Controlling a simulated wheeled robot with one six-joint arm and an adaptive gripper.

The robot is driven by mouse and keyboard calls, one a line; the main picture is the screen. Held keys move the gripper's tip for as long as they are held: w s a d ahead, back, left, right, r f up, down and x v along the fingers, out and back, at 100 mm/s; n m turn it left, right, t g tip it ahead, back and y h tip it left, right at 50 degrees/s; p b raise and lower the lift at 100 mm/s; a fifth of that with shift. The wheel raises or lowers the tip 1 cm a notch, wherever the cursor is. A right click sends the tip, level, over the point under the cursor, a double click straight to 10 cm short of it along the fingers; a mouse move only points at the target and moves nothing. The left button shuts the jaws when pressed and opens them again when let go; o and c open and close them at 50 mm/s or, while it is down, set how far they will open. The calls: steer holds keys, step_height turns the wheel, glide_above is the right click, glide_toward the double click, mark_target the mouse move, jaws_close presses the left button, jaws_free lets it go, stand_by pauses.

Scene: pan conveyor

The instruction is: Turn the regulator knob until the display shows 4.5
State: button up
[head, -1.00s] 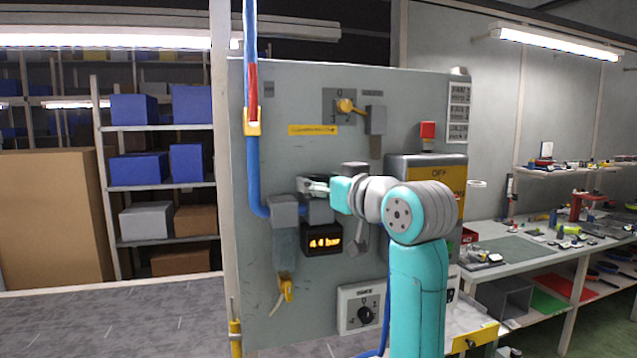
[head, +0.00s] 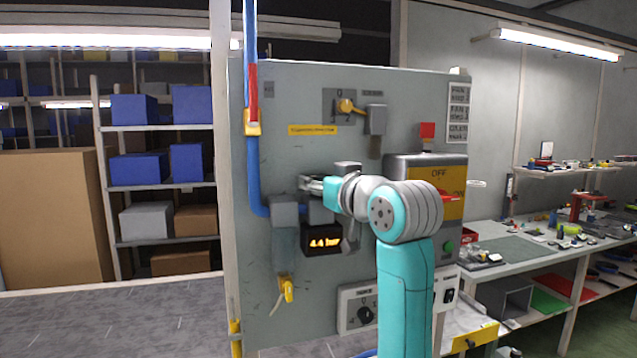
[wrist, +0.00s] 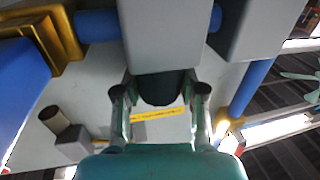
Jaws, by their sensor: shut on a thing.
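The display (head: 323,242) on the grey panel (head: 290,95) reads 4.4 bar in orange digits. My gripper (head: 308,187) is at the regulator just above the display. In the wrist view, my gripper (wrist: 160,92) has its two fingers on either side of the dark regulator knob (wrist: 163,92), shut on it. The knob sits against the grey regulator body (wrist: 165,35). In the head view the knob is hidden by my gripper.
A yellow-handled switch (head: 347,106) is above, with a red button (head: 428,130) to its right. A yellow OFF box (head: 439,172) stands right of my gripper. A blue pipe (head: 254,170) runs down the left. A rotary dial (head: 365,314) is below.

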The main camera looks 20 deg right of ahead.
steer(key=shift+m+h, duration=0.3)
steer(key=shift+h, duration=0.2)
steer(key=o, duration=1.2)
steer(key=shift+c, duration=0.2)
steer(key=s+d, duration=0.2)
steer(key=s, duration=0.9)
steer(key=shift+s, duration=0.4)
